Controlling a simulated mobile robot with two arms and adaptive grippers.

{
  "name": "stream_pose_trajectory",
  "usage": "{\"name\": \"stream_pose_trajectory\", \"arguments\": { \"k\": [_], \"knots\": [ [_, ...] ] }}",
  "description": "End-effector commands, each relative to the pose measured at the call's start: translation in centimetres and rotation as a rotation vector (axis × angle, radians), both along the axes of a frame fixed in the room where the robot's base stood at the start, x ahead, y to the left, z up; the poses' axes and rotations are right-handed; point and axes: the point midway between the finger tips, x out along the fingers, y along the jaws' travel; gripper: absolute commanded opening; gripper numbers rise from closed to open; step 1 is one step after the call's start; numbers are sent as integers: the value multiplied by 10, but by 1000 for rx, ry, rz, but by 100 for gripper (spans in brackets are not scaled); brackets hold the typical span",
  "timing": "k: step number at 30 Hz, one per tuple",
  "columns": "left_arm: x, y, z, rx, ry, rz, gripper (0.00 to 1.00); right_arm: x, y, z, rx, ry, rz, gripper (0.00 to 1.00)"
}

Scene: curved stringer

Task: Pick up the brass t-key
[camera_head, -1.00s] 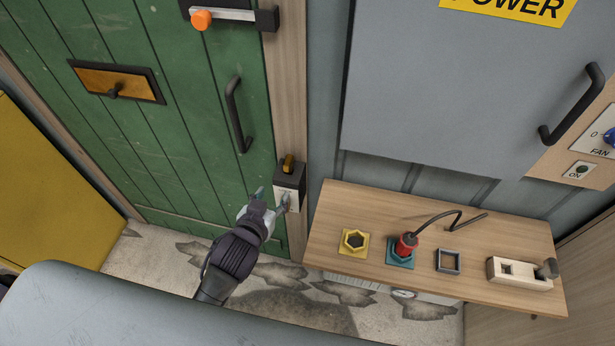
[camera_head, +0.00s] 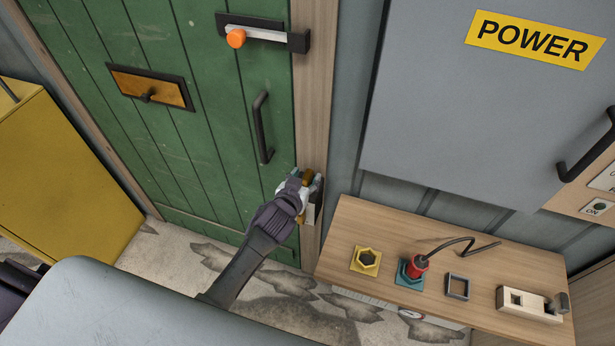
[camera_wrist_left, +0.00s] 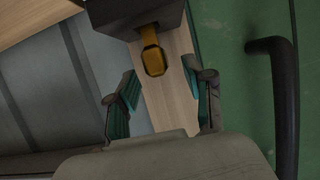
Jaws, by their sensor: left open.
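The brass t-key (camera_wrist_left: 153,60) sticks out of a dark block (camera_wrist_left: 130,12) on the door frame in the left wrist view. In the head view only a bit of the key (camera_head: 307,176) shows behind my gripper. My left gripper (camera_head: 312,184) is at the block, right of the green door. In the left wrist view, the left gripper (camera_wrist_left: 161,88) is open, with a teal-padded finger on either side of the key's line. The key's end lies just beyond the fingertips, and I see no contact. My right gripper is not in view.
The green door (camera_head: 205,130) has a dark handle (camera_head: 262,128) close to my gripper. A wooden shelf (camera_head: 400,235) at the right holds a yellow hex socket, a red plug with a cable and other fittings. A grey POWER cabinet (camera_head: 450,110) is above it.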

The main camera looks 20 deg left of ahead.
Motion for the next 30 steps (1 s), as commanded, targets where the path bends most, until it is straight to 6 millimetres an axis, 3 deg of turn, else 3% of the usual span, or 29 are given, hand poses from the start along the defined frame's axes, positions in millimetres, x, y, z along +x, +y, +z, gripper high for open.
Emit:
{"name": "stream_pose_trajectory", "arguments": {
  "k": [4,13,23,30],
  "knots": [
    [17,-1,-6,-1,0,0,52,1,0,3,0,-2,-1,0],
    [21,-1,-9,0,1,0,52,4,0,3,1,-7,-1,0],
    [21,-1,-9,-1,1,0,0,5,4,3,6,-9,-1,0],
    [21,-1,-8,-1,0,0,0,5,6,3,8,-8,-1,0]
  ]
}}
